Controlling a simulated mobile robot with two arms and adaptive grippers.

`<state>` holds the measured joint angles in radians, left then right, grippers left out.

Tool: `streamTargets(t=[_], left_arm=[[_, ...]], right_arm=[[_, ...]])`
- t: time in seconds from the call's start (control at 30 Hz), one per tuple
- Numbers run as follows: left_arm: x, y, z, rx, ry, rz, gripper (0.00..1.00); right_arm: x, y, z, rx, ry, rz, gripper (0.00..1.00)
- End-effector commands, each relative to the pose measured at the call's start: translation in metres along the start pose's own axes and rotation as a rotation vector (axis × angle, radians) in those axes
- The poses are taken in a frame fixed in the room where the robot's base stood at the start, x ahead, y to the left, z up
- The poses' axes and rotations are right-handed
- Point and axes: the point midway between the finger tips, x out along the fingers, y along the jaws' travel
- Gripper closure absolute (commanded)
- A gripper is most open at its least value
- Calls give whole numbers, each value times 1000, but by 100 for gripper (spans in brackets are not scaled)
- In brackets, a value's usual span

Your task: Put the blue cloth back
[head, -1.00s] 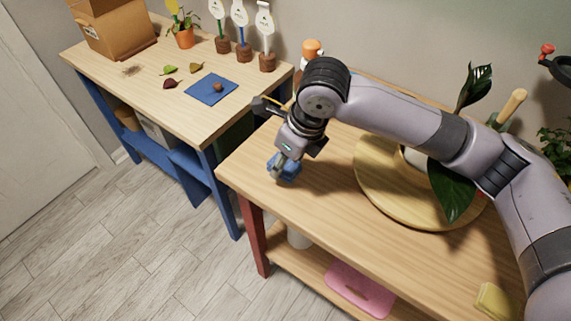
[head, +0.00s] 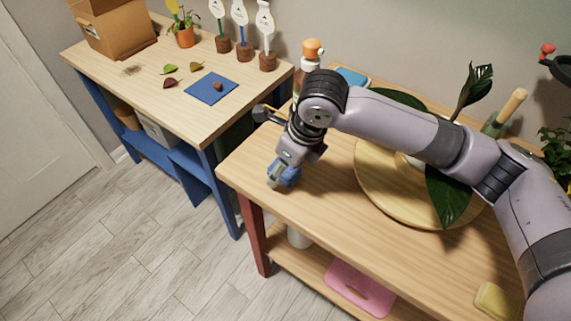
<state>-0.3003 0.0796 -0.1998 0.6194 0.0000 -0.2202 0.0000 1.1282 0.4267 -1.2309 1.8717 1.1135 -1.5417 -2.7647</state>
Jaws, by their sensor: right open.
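My right gripper (head: 277,178) points down near the left front corner of the wooden table on the right, with its jaws open. A small crumpled blue cloth (head: 289,175) is right at its fingertips; the fingers partly cover it, and I cannot tell whether it touches them or rests on the tabletop. A flat lighter blue item (head: 353,76) lies at the back of the same table, partly hidden by my right arm. My left gripper is out of view.
An orange-capped bottle (head: 312,55) stands behind my right arm. A round wooden board (head: 375,190) holds a large-leaved plant (head: 450,195). A yellow sponge (head: 495,300) lies at the front right. The left table carries a blue mat (head: 205,92), leaves and a cardboard box (head: 112,30).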

Motion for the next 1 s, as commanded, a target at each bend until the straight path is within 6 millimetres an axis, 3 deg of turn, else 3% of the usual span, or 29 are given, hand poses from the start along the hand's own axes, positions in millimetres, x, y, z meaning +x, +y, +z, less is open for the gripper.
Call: streamTargets(t=[0.13, 0.27, 0.7, 1.0], left_arm=[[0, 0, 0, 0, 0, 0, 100], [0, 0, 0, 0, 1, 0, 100], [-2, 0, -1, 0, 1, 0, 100], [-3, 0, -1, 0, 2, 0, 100]], right_arm=[[-2, 0, 0, 0, 0, 1, 41], [-16, 0, 2, 0, -2, -1, 41], [-104, -1, 2, 1, -2, -2, 41], [-123, 0, 1, 0, 1, 0, 41]])
